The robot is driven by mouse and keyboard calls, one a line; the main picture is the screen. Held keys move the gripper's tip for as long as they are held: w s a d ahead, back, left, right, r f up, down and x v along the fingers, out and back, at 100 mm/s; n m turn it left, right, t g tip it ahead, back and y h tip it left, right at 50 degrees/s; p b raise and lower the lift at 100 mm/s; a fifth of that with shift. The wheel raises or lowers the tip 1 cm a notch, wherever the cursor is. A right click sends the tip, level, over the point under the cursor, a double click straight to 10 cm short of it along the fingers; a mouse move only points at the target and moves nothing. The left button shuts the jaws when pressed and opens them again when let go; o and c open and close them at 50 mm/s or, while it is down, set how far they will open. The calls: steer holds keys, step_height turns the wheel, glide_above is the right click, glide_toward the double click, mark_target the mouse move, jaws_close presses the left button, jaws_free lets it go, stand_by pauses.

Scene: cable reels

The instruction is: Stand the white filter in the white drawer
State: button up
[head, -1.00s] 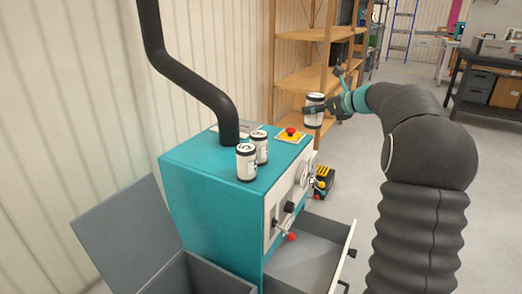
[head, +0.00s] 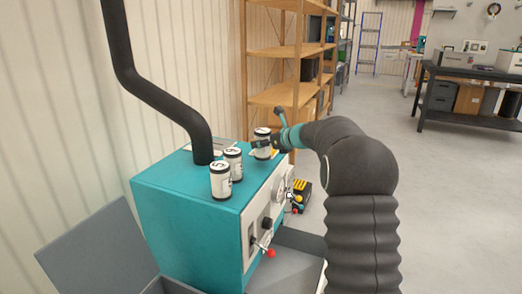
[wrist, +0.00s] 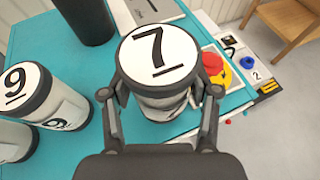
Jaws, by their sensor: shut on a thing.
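My gripper (head: 270,143) is shut on a white filter (head: 262,136) with dark end bands. In the wrist view this filter (wrist: 158,58) shows a black 7 on its top, between the two fingers (wrist: 160,92). It is upright over the back right of the teal machine's top; I cannot tell whether it touches. Two similar white filters stand on the machine, a front one (head: 220,183) and one just behind it (head: 233,160); the wrist view shows a 9 on one (wrist: 48,95). The open drawer (head: 293,264) is at the machine's lower right, partly hidden by my arm.
The teal machine (head: 185,225) has a black pipe (head: 180,115) rising from its top. A red button on a yellow plate (wrist: 215,68) is close beside the held filter. A lever with a red knob (head: 270,253) sticks out above the drawer. A grey open lid (head: 95,250) is at the left.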

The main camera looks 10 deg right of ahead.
steer(key=shift+f, duration=1.25)
steer(key=shift+f, duration=0.2)
steer(key=o, duration=1.3)
steer(key=shift+c, duration=0.2)
steer(key=shift+r, duration=0.1)
